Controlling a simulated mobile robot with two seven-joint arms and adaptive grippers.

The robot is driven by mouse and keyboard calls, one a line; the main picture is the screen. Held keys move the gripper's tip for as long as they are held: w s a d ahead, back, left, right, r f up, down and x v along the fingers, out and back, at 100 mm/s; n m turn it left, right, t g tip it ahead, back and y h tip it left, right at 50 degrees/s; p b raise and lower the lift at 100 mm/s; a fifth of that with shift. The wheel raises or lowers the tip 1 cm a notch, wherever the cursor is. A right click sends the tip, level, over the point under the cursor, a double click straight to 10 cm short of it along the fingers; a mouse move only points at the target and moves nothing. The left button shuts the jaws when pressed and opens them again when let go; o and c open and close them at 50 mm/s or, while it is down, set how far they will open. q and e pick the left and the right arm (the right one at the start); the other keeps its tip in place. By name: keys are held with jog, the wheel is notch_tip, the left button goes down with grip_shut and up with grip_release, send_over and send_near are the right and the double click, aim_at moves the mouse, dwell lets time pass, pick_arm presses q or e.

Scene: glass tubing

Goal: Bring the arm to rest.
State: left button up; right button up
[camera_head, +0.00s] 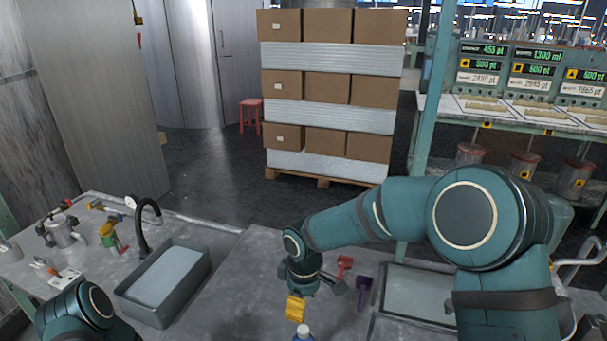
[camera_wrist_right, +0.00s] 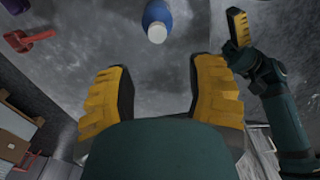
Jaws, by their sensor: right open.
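My right arm reaches in from the right in the head view, with its gripper (camera_head: 297,306) low over the grey worktop. In the right wrist view my right gripper (camera_wrist_right: 160,76) has its two yellow-padded fingers spread apart with nothing between them. A blue bottle with a white cap (camera_head: 303,334) stands close to it in the head view. The bottle (camera_wrist_right: 157,18) shows beyond the fingertips in the wrist view, apart from them. My left arm shows at the lower left of the head view. My left gripper (camera_wrist_right: 238,28) shows at the wrist view's upper right, its opening unclear.
A red tool (camera_head: 344,266) and a purple tool (camera_head: 363,292) lie beside my right gripper. A grey basin (camera_head: 190,297) with a black tap is to the left, with valves and fittings beyond. A grey tray (camera_head: 432,285) is under my right arm. The worktop between basin and gripper is clear.

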pick_arm(q)
jog(key=s+d+m+g, duration=0.5)
jog(key=s+m+g, duration=0.2)
jog(key=s+g, duration=0.3)
jog(key=s+a+f+m+g+y, duration=0.2)
jog(key=s+a+m+g+y, duration=0.2)
jog(key=s+m+y, duration=0.35)
jog(key=w+a+r+m+t+y, duration=0.2)
jog(key=w+m+t+y, duration=0.1)
jog(key=w+m+t, duration=0.3)
jog(key=shift+w+m+y, duration=0.35)
jog(key=shift+w+m, duration=0.25)
jog(key=shift+m, duration=0.55)
pick_arm(e)
jog(key=s+d+f+m+y, duration=0.1)
jog(key=s+d+f+m, duration=0.4)
jog(key=s+f+m, duration=0.2)
jog(key=s+d+f+m+t+y, duration=0.1)
jog(key=s+d+f+m+y, duration=0.1)
jog(key=s+d+f+m, duration=0.3)
jog(key=s+f+m, duration=0.3)
jog(key=s+f, duration=0.2)
jog(key=shift+s+t+y, duration=0.3)
pick_arm(q)
jog(key=shift+a, duration=0.1)
pick_arm(e)
jog(key=shift+d, duration=0.1)
